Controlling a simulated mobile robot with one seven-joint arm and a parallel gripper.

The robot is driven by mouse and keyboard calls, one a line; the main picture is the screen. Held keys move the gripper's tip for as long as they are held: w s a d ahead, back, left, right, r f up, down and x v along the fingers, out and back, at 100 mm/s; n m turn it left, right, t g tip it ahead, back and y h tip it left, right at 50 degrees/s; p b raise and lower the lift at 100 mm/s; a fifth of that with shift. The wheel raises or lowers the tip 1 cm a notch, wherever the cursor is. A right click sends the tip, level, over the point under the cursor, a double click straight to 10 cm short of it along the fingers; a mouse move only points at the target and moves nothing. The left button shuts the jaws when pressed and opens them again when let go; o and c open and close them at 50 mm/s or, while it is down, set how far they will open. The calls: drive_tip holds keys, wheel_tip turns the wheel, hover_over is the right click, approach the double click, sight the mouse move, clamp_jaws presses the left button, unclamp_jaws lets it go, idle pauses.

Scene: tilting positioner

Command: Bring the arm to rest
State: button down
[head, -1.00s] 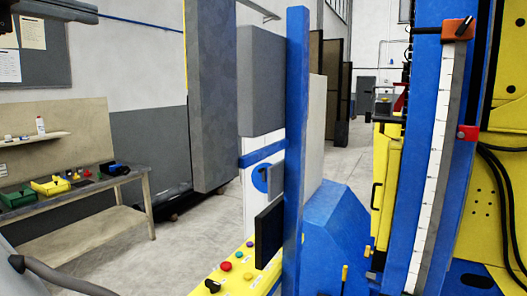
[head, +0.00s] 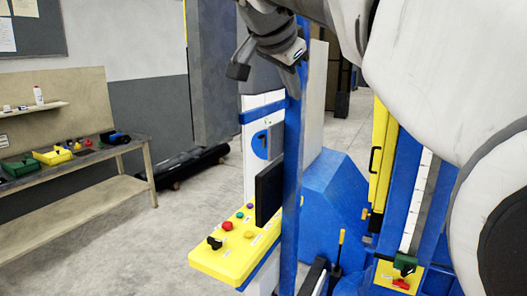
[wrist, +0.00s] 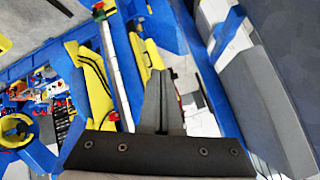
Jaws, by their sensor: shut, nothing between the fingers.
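My arm (head: 440,80), white and rounded, fills the upper right of the head view. Its dark end, where my gripper (head: 262,55) is, hangs at the top middle, in front of the blue post. In the wrist view my gripper (wrist: 162,75) shows as a dark crossbar with grey fingers together, with nothing held between them. The fingers point towards the blue and yellow machine, apart from it as far as I can tell.
A yellow control panel (head: 235,255) with coloured buttons stands by the blue post (head: 291,180). A workbench (head: 75,160) stands left.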

drive_tip(key=s+d+f+n+g+y+b, duration=0.25)
drive_tip(key=s+d+f+n, duration=0.45)
drive_tip(key=s+f, duration=0.6)
drive_tip(key=s+f+n, duration=0.1)
drive_tip(key=s+f, duration=0.5)
drive_tip(key=f, duration=0.3)
drive_tip(key=s+d+f+n+y, duration=0.1)
drive_tip(key=s+f+n, duration=0.1)
drive_tip(key=s+f, duration=0.4)
wheel_tip(320, 180, down, 4)
drive_tip(key=shift+s+d+f+n+g+b, duration=0.15)
drive_tip(key=shift+d+f+n+g+b, duration=0.05)
drive_tip(key=shift+d+n+g+b, duration=0.15)
drive_tip(key=shift+a+y, duration=0.2)
drive_tip(key=shift+y, duration=0.05)
